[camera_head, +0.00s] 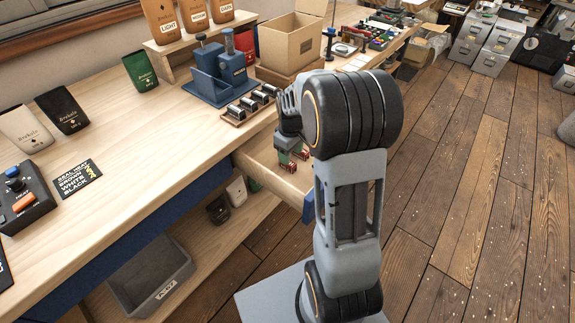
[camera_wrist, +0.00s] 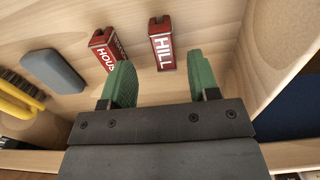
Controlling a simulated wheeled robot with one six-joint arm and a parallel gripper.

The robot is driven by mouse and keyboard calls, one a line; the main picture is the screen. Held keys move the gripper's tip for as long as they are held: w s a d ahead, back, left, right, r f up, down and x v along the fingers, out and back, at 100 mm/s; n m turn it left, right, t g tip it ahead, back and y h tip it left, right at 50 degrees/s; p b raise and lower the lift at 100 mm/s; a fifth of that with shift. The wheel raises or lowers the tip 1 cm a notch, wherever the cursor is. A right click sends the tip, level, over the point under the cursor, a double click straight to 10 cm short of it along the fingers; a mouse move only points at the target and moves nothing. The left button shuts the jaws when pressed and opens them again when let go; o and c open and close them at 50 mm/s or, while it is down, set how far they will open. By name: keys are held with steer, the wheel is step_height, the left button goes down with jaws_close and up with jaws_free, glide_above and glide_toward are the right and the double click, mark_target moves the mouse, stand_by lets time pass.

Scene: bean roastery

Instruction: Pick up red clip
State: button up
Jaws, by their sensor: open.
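Two red pieces with white lettering lie in the open wooden drawer (camera_head: 258,158), and I cannot tell for sure that either is a clip. In the wrist view, one reads "HILL" (camera_wrist: 163,50), and the other, partly covered by a green finger, reads "HOUS" (camera_wrist: 102,54). Both also show small in the head view, beside my fingers. My gripper (camera_wrist: 162,78) has green fingertips spread wide and nothing between them. It is inside the drawer area, with "HILL" ahead of the gap and "HOUS" beyond the left finger.
A blue-grey block (camera_wrist: 53,70) and a yellow item (camera_wrist: 18,98) lie to the left in the drawer. The drawer's side wall (camera_wrist: 262,50) is close on the right. Above the drawer, a rack of dark cylinders (camera_head: 250,104) stands near the bench edge.

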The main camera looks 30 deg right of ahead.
steer(key=f, duration=0.2)
steer(key=f+b, duration=0.1)
steer(key=f, duration=0.1)
steer(key=shift+s+f, duration=0.2)
steer(key=shift+f, duration=0.2)
steer(key=c, duration=1)
steer(key=shift+r, duration=0.1)
